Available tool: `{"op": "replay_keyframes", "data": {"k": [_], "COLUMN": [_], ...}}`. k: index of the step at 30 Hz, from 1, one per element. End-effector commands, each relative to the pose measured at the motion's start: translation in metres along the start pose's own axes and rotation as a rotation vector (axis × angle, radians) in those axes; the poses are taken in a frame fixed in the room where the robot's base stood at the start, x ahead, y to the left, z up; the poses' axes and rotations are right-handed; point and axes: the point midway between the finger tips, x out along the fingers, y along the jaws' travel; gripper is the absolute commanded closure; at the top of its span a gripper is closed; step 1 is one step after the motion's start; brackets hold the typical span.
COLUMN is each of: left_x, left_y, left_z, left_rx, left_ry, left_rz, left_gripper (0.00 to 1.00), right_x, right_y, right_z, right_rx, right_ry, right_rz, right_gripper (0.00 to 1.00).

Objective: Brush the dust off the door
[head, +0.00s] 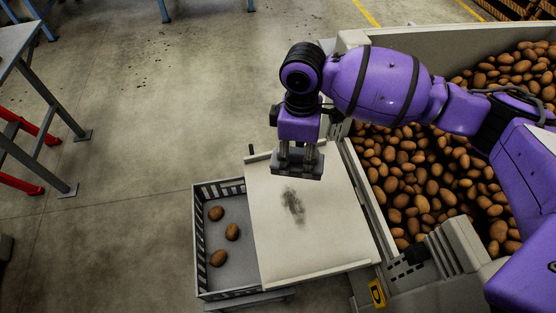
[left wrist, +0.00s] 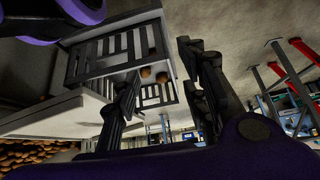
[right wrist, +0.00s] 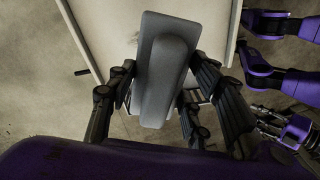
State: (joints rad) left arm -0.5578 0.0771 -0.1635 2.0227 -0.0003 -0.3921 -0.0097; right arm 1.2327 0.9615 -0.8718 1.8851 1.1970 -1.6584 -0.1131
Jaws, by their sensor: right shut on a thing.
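The door (head: 330,215) is a pale flat panel at the centre of the head view, partly over a grey crate. A dark dust smudge (head: 293,205) lies near its middle. My right gripper (head: 298,152) is shut on a grey block-shaped brush (head: 296,166). The brush is by the far edge of the door, beyond the smudge. I cannot tell whether it touches the panel. The brush (right wrist: 163,75) also fills the middle of the right wrist view, between the fingers. My left gripper (left wrist: 168,88) is open and empty in the left wrist view. It is outside the head view.
The slatted crate (head: 198,240) holds a few potatoes (head: 217,258) left of the door. A large bin (head: 352,165) full of potatoes stands on the right, under my right arm. A metal table (head: 15,45) with red parts below is at far left. Open concrete floor lies between.

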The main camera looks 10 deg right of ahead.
Motion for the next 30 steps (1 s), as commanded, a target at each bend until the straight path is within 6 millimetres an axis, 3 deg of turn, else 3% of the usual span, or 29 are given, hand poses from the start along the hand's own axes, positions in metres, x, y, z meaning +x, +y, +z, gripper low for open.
{"op": "replay_keyframes", "data": {"k": [1, 3, 12, 19, 30], "left_x": [0.007, 0.013, 0.041, 0.049, 0.059], "left_y": [-0.001, -0.001, 0.003, 0.005, 0.006], "left_z": [0.013, 0.019, 0.027, 0.027, 0.045], "left_rx": [0.002, 0.005, 0.013, 0.015, 0.008], "left_ry": [-0.014, -0.02, -0.015, -0.006, -0.026], "left_rz": [-0.001, -0.002, 0.005, 0.008, 0.008], "left_gripper": [0.6, 0.6, 0.6, 0.6, 0.6], "right_x": [0.026, 0.049, 0.125, 0.147, 0.167], "right_y": [0.007, 0.018, 0.06, 0.075, 0.077], "right_z": [-0.007, -0.016, -0.044, -0.052, -0.051], "right_rx": [-0.108, -0.28, -0.947, -1.193, -1.223], "right_ry": [-0.007, -0.019, -0.088, -0.126, -0.13], "right_rz": [-0.004, 0.003, 0.026, 0.029, 0.027], "right_gripper": [0.74, 0.74, 0.74, 0.74, 0.74]}}
